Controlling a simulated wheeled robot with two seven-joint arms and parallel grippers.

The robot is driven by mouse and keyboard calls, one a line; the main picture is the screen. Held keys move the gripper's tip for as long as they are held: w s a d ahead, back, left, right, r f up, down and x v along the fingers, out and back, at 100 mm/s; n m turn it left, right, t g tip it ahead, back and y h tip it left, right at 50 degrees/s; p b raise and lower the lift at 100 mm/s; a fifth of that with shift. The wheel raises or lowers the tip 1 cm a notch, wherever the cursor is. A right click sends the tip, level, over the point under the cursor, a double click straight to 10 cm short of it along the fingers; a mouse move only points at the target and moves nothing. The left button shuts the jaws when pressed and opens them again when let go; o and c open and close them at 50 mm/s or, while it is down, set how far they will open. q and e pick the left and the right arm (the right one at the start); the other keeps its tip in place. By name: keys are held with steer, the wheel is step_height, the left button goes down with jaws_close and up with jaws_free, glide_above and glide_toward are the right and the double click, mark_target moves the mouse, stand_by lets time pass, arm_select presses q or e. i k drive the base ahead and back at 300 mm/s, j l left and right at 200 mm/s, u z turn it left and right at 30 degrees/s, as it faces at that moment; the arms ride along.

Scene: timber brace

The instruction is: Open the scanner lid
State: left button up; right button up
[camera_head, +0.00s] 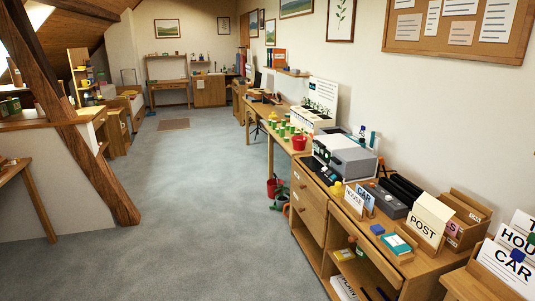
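A boxy grey machine (352,160) with a pale flat top stands on the wooden cabinet along the right wall. It looks like the scanner, and its top appears shut, but it is small and I cannot be sure. A low dark device (398,196) lies on the cabinet just to its right; what it is I cannot tell. Neither of my grippers is in view.
The wooden cabinet (312,210) also holds a POST box (428,222), word cards and a teal book (396,243). A red cup (299,142) stands left of the grey machine. Potted plants stand on the floor by the cabinet. The grey floor (190,210) is open; a slanted timber post (90,150) stands left.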

mark_target(337, 142)
steer(key=i, duration=0.85)
steer(key=i+j+z, duration=0.15)
steer(key=i, duration=0.7)
steer(key=i+j+z, duration=0.1)
steer(key=i+z, duration=0.3)
steer(key=i+j+z, duration=0.15)
steer(key=i+z, duration=0.25)
steer(key=i+j+z, duration=0.25)
steer(key=z, duration=0.15)
steer(key=i+j+z, duration=0.25)
steer(key=j+z, duration=0.15)
steer(key=i+j+z, duration=0.2)
steer(key=j, duration=0.15)
steer(key=j+z, duration=0.25)
steer(key=i+j+z, duration=0.2)
steer(key=j, duration=0.3)
